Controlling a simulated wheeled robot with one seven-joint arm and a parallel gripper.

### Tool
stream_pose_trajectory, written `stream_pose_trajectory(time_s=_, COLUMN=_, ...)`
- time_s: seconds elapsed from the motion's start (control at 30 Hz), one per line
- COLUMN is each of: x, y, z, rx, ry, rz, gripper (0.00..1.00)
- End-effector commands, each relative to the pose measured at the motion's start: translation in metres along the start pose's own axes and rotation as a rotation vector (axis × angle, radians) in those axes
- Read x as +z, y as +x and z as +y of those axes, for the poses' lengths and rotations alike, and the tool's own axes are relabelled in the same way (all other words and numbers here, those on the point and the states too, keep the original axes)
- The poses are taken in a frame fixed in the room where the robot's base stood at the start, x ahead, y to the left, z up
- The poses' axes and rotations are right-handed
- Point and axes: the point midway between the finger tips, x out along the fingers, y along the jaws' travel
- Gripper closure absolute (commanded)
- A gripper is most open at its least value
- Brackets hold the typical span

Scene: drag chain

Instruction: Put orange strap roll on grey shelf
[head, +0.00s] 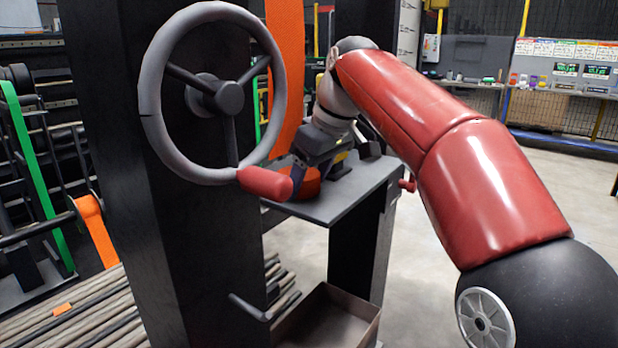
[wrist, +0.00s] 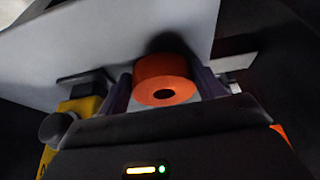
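The orange strap roll (head: 307,183) is at the left part of the grey shelf (head: 343,202), partly hidden behind the handwheel's red handle and my gripper. In the wrist view the roll (wrist: 163,77) sits between the two purple-grey fingers, with its round hole facing the camera. My gripper (wrist: 163,85) has a finger close against each side of the roll and looks shut on it. In the head view my gripper (head: 303,168) reaches down over the shelf. The roll is at or very near the shelf surface; exact contact is hard to see.
A grey handwheel (head: 226,95) with a red handle (head: 266,183) stands in front of the shelf on a black column. Something yellow and black (wrist: 82,108) lies beside the fingers. An open bin (head: 330,318) is below. Clear floor lies to the right.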

Motion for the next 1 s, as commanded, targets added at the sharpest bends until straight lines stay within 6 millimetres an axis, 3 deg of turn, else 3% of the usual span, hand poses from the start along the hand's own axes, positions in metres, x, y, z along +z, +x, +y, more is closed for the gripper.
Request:
stream_pose_trajectory(time_s=0.03, x=0.000, y=0.000, z=0.000, rx=0.000, ry=0.000, rz=0.000, gripper=0.28)
stream_pose_trajectory(time_s=0.17, x=0.000, y=0.000, z=0.000, rx=0.000, ry=0.000, rz=0.000, gripper=0.11)
stream_pose_trajectory(time_s=0.57, x=-0.002, y=-0.010, z=0.000, rx=0.000, ry=0.000, rz=0.000, gripper=0.11)
stream_pose_trajectory(time_s=1.0, x=-0.003, y=-0.099, z=0.000, rx=0.001, ry=0.000, rz=0.001, gripper=0.11)
